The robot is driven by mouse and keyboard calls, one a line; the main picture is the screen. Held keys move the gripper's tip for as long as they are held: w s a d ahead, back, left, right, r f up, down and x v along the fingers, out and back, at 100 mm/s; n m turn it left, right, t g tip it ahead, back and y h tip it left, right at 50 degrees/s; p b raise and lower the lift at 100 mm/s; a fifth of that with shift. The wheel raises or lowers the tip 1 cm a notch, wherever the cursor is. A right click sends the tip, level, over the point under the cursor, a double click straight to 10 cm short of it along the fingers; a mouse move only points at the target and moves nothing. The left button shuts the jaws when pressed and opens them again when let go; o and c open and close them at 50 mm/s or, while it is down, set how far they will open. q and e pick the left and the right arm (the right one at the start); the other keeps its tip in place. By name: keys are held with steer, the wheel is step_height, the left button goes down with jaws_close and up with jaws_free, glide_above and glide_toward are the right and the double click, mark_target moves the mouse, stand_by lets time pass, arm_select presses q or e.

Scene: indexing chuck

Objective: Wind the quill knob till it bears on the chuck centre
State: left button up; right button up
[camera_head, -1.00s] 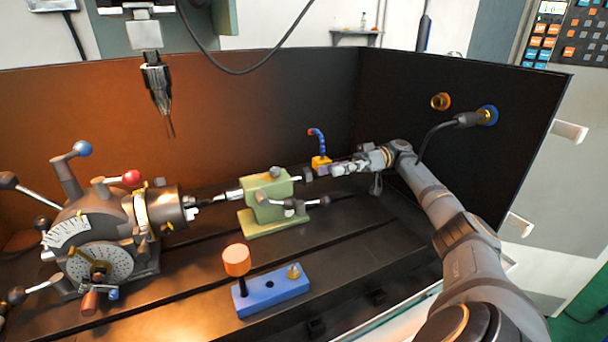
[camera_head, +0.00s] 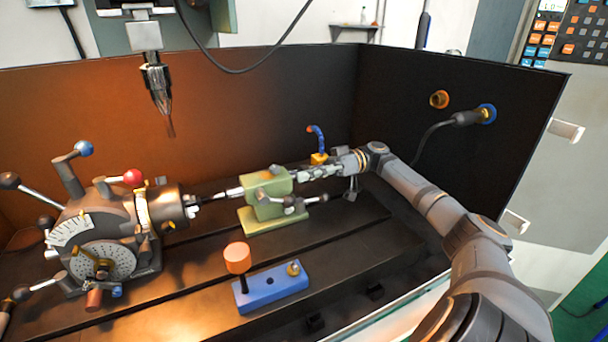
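The green tailstock (camera_head: 268,198) stands on the dark slotted table, with its quill (camera_head: 233,192) pointing left at the chuck. The chuck (camera_head: 172,207) sits on the indexing head at the left; a thin dark rod reaches from it toward the quill tip. I cannot tell whether the tip touches. My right gripper (camera_head: 305,174) is at the right end of the tailstock, where the quill knob lies. Its fingers cover the knob, and I cannot tell whether they are closed on it. My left gripper is out of view.
A blue block (camera_head: 272,288) with an orange-topped pin (camera_head: 238,258) lies in front of the tailstock. A blue hose on a yellow base (camera_head: 319,158) stands behind my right gripper. A spindle tool (camera_head: 158,85) hangs above. Dark walls close the back and right.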

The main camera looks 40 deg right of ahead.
steer(key=c, duration=0.4)
